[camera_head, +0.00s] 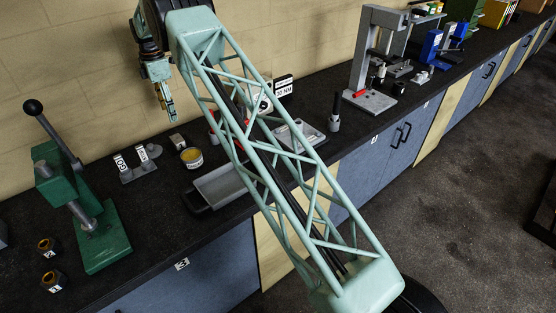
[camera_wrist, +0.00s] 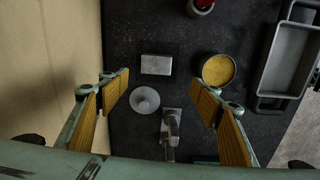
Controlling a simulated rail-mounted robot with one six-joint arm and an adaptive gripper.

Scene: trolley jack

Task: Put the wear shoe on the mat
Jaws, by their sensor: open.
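A small grey rectangular block (camera_head: 177,141), the likeliest wear shoe, lies on the dark bench near the wall. In the wrist view the block (camera_wrist: 156,64) lies flat, beyond the fingertips and between their lines. My gripper (camera_head: 166,110) points down above the bench, near the wall and apart from the block. In the wrist view my gripper (camera_wrist: 160,105) is open, its yellow-padded fingers wide apart with nothing held. I cannot pick out a mat for certain; my arm's lattice hides part of the bench.
A tin with yellow contents (camera_head: 191,157) stands close right of the block. Labelled grey pieces (camera_head: 138,162) stand to its left; a grey tray (camera_head: 220,186) lies nearer the front. A green press (camera_head: 85,205) stands at left, a grey press frame (camera_head: 372,65) farther right.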

